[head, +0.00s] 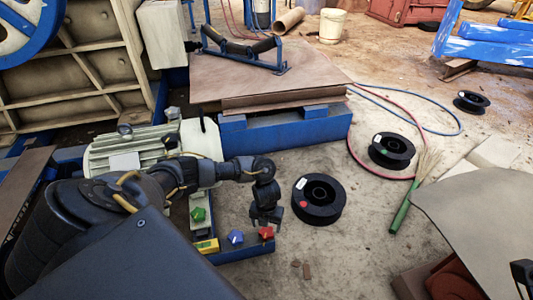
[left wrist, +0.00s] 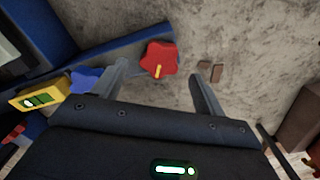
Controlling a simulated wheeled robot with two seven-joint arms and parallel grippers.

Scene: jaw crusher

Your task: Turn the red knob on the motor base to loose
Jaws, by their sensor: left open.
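The red star-shaped knob (head: 266,233) sits at the right end of the blue motor base (head: 246,249). In the left wrist view the red knob (left wrist: 162,55) carries a yellow pointer mark facing the gripper side. My left gripper (head: 265,214) is above the knob in the head view, pointing down. In the left wrist view its two fingers are spread (left wrist: 160,75), and the knob shows between and beyond the tips, with gaps on both sides. Nothing is held. A dark part at the right edge of the head view (head: 524,272) seems to be my right gripper; its jaws are unclear.
The motor (head: 120,152) is behind. A black spool (head: 319,199) lies on the floor to the right. Bare floor lies in front.

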